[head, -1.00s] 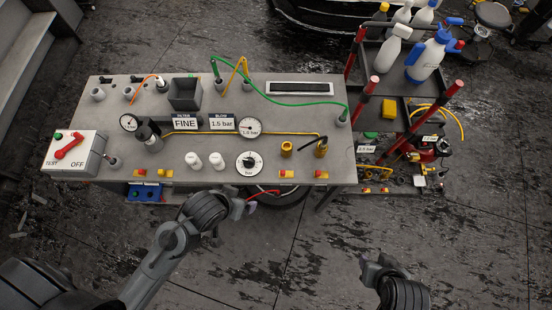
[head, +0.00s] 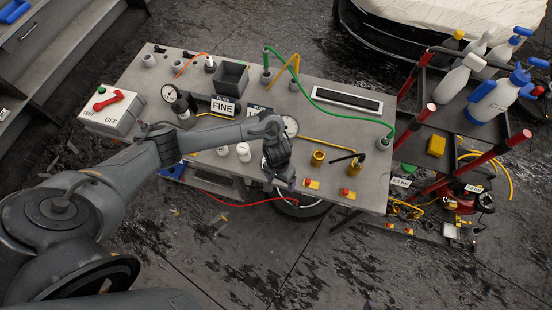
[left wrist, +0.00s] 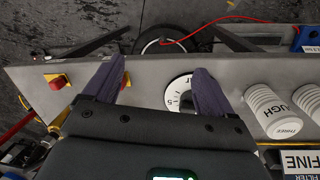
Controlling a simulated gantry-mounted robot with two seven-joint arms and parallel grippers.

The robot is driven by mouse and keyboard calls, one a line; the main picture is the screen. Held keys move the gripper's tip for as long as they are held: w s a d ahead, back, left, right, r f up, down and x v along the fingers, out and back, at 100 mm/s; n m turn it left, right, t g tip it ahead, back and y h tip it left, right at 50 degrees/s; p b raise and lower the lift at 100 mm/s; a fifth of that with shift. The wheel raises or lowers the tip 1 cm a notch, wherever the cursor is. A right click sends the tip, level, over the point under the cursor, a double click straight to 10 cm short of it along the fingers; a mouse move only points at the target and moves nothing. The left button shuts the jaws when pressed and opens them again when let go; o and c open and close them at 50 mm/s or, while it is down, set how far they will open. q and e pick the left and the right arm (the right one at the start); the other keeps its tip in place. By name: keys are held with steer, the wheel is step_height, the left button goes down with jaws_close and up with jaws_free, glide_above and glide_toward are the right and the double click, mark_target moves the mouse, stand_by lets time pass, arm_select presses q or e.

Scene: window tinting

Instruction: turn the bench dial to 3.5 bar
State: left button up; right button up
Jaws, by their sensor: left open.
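The bench dial, a white disc with black marks (left wrist: 178,88), shows in the left wrist view between my gripper fingers, close to the right-hand one. That finger covers part of it, so its setting cannot be read. In the head view my left gripper (head: 284,183) hangs over the bench's front edge, and the dial is hidden behind it. The left gripper is open, with its two fingers apart in the left wrist view (left wrist: 160,66). I cannot tell whether a finger touches the dial. A round gauge (head: 291,126) is partly covered by my arm. My right gripper is not clearly in view.
Two white ribbed knobs (left wrist: 273,108) stand beside the dial. Brass fittings (head: 318,157) and red push buttons on yellow plates (head: 347,192) are on its other side. A switch box (head: 112,108) is at the bench's left end. A bottle cart (head: 436,146) stands right.

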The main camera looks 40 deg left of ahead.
arm_select(q)
steer(key=w+a+r+n+y+b, duration=0.1)
steer(key=w+a+r+y, duration=0.1)
steer(key=w+a+r, duration=0.4)
steer(key=shift+t, duration=0.3)
steer(key=a+f+b, duration=0.1)
steer(key=f, duration=0.2)
steer(key=a+f+b, duration=0.1)
steer(key=f, duration=0.2)
steer(key=w+f+b, duration=0.1)
steer(key=f, duration=0.3)
steer(key=shift+a+b, duration=0.35)
steer(key=shift+a, duration=0.05)
steer(key=shift+f, duration=0.95)
steer(key=shift+w, duration=0.1)
steer(key=c, duration=1.1)
steer(key=shift+o, duration=0.2)
